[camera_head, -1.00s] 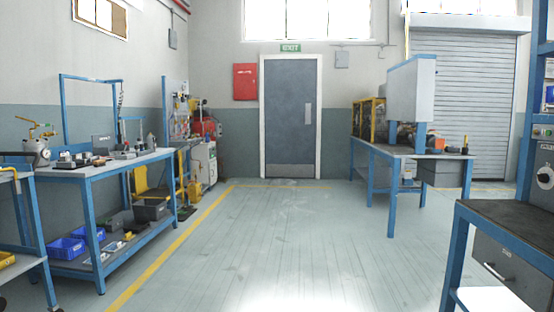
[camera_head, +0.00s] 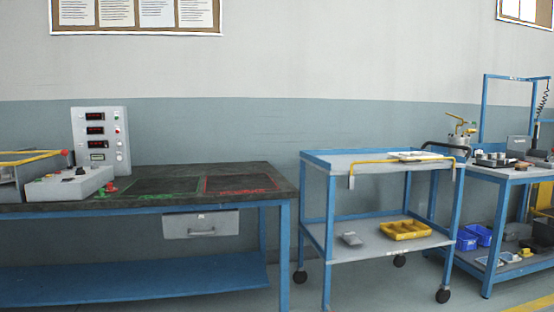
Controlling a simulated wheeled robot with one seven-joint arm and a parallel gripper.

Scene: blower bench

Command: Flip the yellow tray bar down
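A yellow bar (camera_head: 400,160) runs along the front edge of the top tray of a blue cart (camera_head: 340,158) right of centre. Its ends bend down at the cart's front corners, and its long middle part lies at about the height of the tray's rim. A pale flat item (camera_head: 415,155) lies on the top tray behind the bar. My gripper is not in view.
A dark-topped bench (camera_head: 150,195) with a control panel (camera_head: 100,138) stands left of the cart. A yellow bin (camera_head: 405,229) sits on the cart's lower shelf. A blue workbench (camera_head: 515,173) stands close on the right.

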